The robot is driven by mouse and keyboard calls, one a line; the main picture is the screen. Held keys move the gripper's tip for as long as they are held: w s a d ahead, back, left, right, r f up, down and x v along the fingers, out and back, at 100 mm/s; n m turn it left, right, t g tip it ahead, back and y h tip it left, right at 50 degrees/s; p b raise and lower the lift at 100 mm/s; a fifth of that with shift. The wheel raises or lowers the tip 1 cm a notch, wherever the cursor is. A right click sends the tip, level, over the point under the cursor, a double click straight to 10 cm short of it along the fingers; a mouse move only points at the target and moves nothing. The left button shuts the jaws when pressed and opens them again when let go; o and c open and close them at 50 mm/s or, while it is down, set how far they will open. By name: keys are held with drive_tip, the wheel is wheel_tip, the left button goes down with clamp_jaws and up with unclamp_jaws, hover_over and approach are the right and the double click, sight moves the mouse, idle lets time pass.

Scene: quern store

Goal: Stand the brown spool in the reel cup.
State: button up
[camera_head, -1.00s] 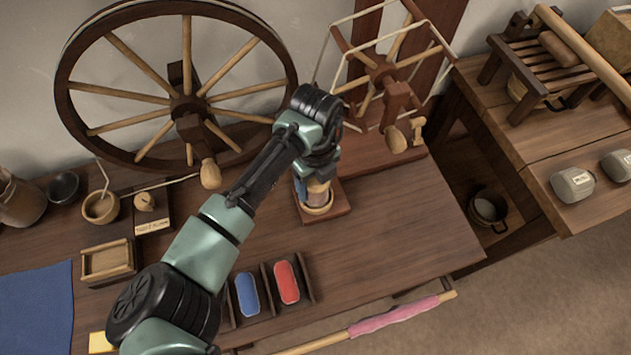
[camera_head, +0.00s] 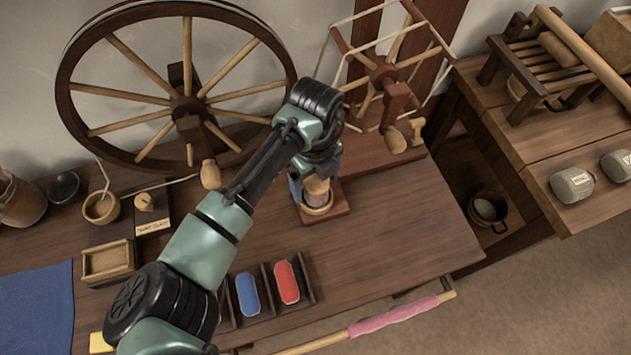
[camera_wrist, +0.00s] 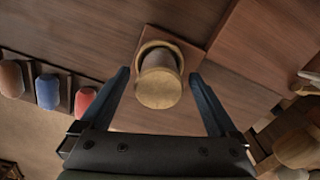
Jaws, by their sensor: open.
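The brown spool (camera_head: 317,189) has a pale wooden end disc and a greyish-brown winding. It stands about upright in the reel cup (camera_head: 318,210), a round wooden cup on a small square base; its lower end is hidden inside the rim. The wrist view shows the spool's disc (camera_wrist: 159,90) close up and the cup's rim (camera_wrist: 148,47) beyond it. My gripper (camera_wrist: 160,80) is open, with one blue finger on each side of the spool and a visible gap at both sides. In the head view my wrist is directly above the spool and hides part of it.
A rack (camera_head: 267,284) with blue (camera_head: 248,294) and red (camera_head: 286,283) pieces lies in front of the cup; the wrist view adds a brown piece (camera_wrist: 11,78). A large spoked wheel (camera_head: 188,110) and a reel (camera_head: 385,75) stand behind. The table's right side is clear.

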wheel_tip(320, 180, up, 11)
drive_tip(key=shift+f+p, duration=0.15)
drive_tip(key=shift+p, duration=0.25)
drive_tip(key=shift+f, duration=0.1)
